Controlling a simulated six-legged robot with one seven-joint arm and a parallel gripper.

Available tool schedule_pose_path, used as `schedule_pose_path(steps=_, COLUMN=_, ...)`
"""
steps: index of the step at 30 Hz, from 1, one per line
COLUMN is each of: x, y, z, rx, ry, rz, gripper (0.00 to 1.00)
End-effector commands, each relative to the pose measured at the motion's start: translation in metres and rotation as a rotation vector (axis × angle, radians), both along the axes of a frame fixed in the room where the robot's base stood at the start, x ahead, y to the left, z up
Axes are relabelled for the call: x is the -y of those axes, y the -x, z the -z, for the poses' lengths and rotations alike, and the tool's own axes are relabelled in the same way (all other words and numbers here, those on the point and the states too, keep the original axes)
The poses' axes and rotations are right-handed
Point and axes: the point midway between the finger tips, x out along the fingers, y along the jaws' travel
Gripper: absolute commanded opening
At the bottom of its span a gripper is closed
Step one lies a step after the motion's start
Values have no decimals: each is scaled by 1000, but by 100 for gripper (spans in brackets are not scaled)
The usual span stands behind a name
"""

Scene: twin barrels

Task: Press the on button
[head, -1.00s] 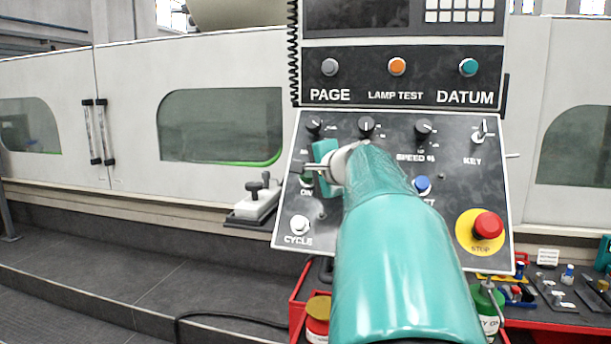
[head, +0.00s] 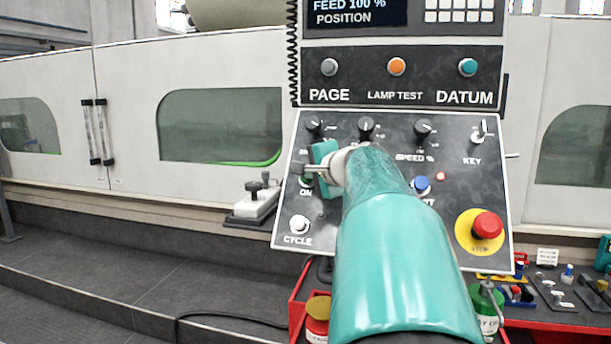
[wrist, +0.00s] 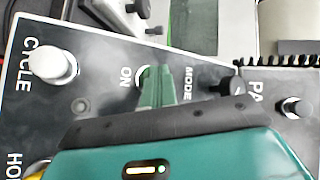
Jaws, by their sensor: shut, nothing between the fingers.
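The ON button (head: 306,181), green with a pale rim, is at the left of the sloped black control panel (head: 380,215). It is mostly hidden behind my gripper (head: 303,168) in the head view. In the wrist view, my shut, empty gripper (wrist: 157,88) covers most of the ON button (wrist: 142,76), leaving part of its pale rim beside the "ON" label. The fingertips are at the button; I cannot see whether they touch it. The screen (head: 355,12) above is lit with "FEED 100 % POSITION". A small red lamp (head: 440,176) on the panel glows.
A white CYCLE button (head: 299,225) sits below ON. Dark knobs (head: 366,125) line the panel's top. A blue button (head: 421,185) and red STOP button (head: 487,226) are to the right. A red tool cart (head: 550,320) stands below.

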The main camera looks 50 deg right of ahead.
Motion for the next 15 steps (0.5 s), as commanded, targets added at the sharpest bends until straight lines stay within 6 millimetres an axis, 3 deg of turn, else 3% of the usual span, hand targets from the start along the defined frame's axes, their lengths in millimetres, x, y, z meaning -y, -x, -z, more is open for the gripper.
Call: schedule_pose_path(steps=15, x=-12, y=6, z=-10, rx=-1, ry=-1, rz=0, gripper=0)
